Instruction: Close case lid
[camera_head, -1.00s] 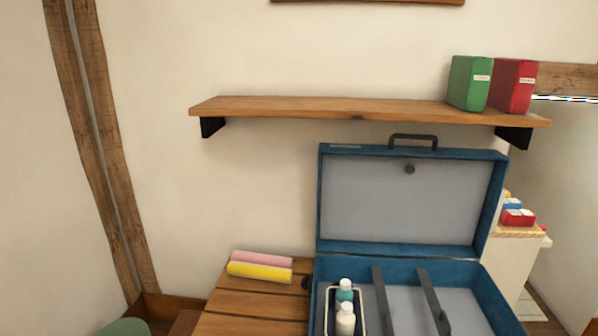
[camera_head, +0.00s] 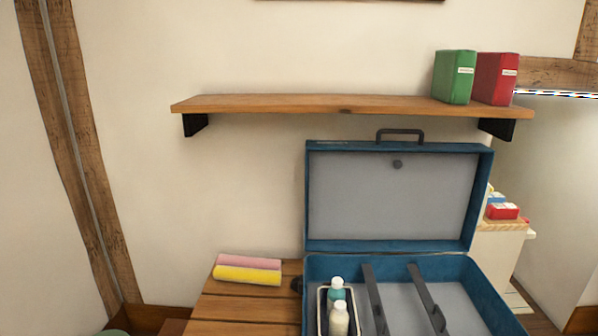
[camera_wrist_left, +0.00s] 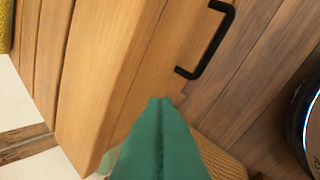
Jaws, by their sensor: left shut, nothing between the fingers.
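A blue case (camera_head: 483,294) lies on a wooden slatted surface, with its lower edge cut off by the frame. Its lid (camera_head: 390,198) stands open and nearly upright at the back, grey inside, with a dark handle (camera_head: 400,132) on its top edge. In the case, a tray at the left holds two bottles (camera_head: 338,312), and two dark straps (camera_head: 427,297) lie over the grey lining. My left gripper (camera_wrist_left: 160,103) shows in its wrist view, shut and empty, its green fingers together in front of a wooden front. My right gripper is not in view.
Pink and yellow rolls (camera_head: 247,271) lie left of the case. A wall shelf (camera_head: 330,104) with a green and a red binder (camera_head: 495,78) juts out just above the lid. A black handle (camera_wrist_left: 212,40) sticks out near my left gripper.

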